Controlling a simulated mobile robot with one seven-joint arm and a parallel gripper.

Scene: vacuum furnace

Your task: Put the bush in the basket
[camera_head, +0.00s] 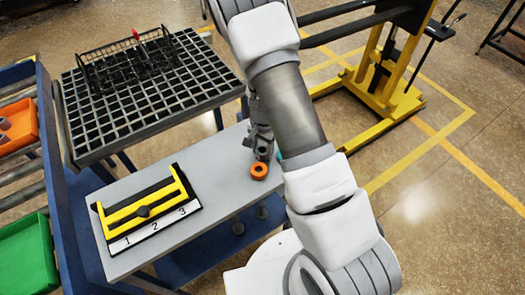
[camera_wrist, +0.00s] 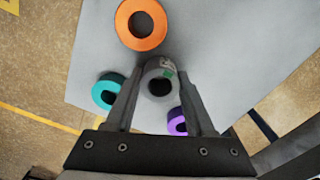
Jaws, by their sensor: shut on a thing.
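A teal ring (camera_wrist: 105,92) is left of the fingers and a purple ring (camera_wrist: 176,122) is partly hidden by the right finger. In the head view, my gripper (camera_head: 263,152) is low over the grey table. The black wire basket (camera_head: 110,66) stands on the grid-topped table, far left.
The grey table (camera_head: 222,178) bears a yellow and black fixture (camera_head: 145,208) numbered 1 to 3. The grid-topped table (camera_head: 165,100) stands behind it. A blue rack with orange (camera_head: 18,125) and green bins (camera_head: 25,258) is at left. A yellow lift frame (camera_head: 385,90) stands at back right.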

